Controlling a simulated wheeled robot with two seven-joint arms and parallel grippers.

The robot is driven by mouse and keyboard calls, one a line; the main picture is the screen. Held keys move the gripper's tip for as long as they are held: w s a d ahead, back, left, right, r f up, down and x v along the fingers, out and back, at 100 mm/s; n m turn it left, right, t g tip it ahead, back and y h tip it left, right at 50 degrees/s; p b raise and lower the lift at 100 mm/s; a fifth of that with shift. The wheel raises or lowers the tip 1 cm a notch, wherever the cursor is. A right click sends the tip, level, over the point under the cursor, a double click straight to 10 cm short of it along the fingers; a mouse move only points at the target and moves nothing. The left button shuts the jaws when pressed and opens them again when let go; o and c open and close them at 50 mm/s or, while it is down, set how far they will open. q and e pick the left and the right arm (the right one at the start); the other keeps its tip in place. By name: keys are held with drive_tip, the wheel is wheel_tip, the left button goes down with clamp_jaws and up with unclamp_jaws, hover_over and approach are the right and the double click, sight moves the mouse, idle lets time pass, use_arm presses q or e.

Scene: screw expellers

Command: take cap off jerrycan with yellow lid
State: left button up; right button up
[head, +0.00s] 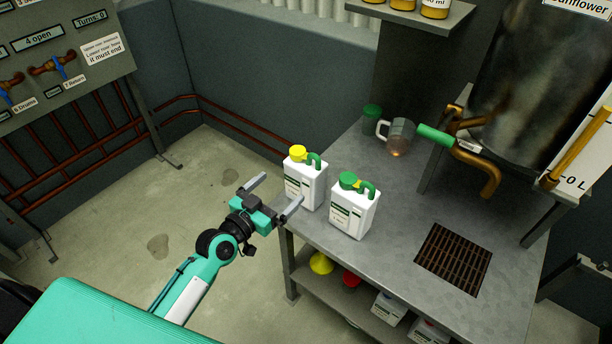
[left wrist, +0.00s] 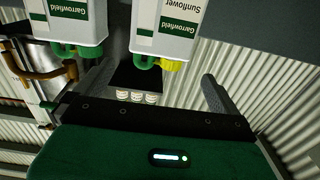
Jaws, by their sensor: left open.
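The white jerrycan with the yellow lid (head: 305,188) stands upright at the left edge of the metal table. Its yellow cap (head: 298,153) sits on top beside a green handle. In the left wrist view this jerrycan (left wrist: 165,25) appears upside down, with its yellow cap (left wrist: 172,66) between the finger lines. My left gripper (head: 279,191) is open and empty, just left of the jerrycan in the head view. The fingers also show in the left wrist view (left wrist: 155,78); contact with the cap is not visible. My right gripper is out of view.
A second white jerrycan with a green cap (head: 353,210) stands close on the right. Behind are a clear jug (head: 400,137), a green-lidded jar (head: 372,117) and a brass spout (head: 482,172). A floor-like grate (head: 454,258) is set in the tabletop. The floor left of the table is free.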

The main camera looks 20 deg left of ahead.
sight(297, 171)
use_arm(q)
drive_tip(key=x, duration=0.4)
drive_tip(key=p+x, duration=0.1)
drive_tip(key=x, duration=0.4)
drive_tip(key=shift+r, duration=0.2)
drive_tip(key=p+x, duration=0.1)
drive_tip(key=x, duration=0.4)
drive_tip(key=shift+a, duration=0.1)
drive_tip(key=shift+s, duration=0.1)
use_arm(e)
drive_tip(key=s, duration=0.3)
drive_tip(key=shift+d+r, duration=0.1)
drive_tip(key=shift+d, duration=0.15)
use_arm(q)
drive_tip(key=c, duration=0.9)
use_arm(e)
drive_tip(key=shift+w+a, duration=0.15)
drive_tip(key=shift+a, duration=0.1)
use_arm(q)
drive_tip(key=shift+r, duration=0.15)
